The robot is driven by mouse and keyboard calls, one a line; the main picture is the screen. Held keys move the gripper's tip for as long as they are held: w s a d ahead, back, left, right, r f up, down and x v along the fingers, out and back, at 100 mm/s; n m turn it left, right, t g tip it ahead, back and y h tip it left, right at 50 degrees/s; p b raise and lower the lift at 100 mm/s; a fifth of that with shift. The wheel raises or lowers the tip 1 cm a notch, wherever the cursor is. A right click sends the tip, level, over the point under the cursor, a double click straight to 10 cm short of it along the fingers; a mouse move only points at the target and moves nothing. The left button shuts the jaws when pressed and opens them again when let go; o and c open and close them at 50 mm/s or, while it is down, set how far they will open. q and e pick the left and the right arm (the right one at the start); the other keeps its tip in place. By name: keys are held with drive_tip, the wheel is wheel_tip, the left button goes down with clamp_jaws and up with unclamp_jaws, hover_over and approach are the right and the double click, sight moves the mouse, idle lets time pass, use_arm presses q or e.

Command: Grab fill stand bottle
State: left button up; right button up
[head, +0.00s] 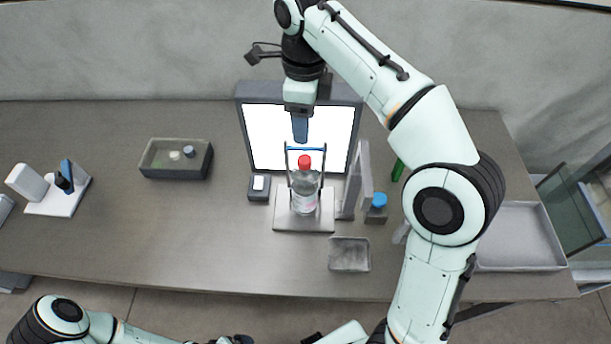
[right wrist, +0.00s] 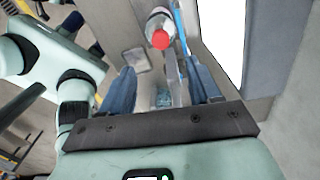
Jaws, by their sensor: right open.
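A clear bottle (head: 305,201) with a red cap stands upright on the grey plate of the fill stand (head: 303,224), inside a thin frame with a blue top bar. My right gripper (head: 300,140) is above and behind the bottle, in front of the lit panel, fingers pointing down. In the right wrist view the right gripper (right wrist: 163,88) is open and empty. The bottle (right wrist: 158,18) shows there with its red cap towards the camera, beyond the fingers and not between them. Of my left arm only links show at the lower left; its gripper is not visible.
A bright panel (head: 257,136) stands behind the stand. An upright grey plate (head: 355,179) and a blue-capped container (head: 377,209) are close on its right. A small grey tray (head: 349,255) lies in front, a dark box (head: 177,159) to the left.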

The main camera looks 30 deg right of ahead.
drive_tip(key=b, duration=0.2)
hover_over(305, 159)
drive_tip(key=f, duration=0.7)
drive_tip(key=shift+s+a+f, duration=0.15)
drive_tip(key=shift+s, duration=0.15)
drive_tip(key=shift+w+f, duration=0.15)
drive_tip(key=shift+f, duration=0.35)
drive_tip(key=f, duration=0.2)
drive_tip(key=f+b, duration=0.1)
drive_tip(key=f, duration=0.1)
drive_tip(key=shift+w+f, duration=0.2)
drive_tip(key=shift+f, duration=0.2)
use_arm(q)
drive_tip(key=s+f, duration=0.1)
drive_tip(key=f, duration=0.1)
drive_tip(key=s+f, duration=0.2)
drive_tip(key=shift+s+a+f, duration=0.1)
drive_tip(key=shift+s+f, duration=0.1)
use_arm(e)
clamp_jaws()
drive_tip(key=shift+r, duration=0.1)
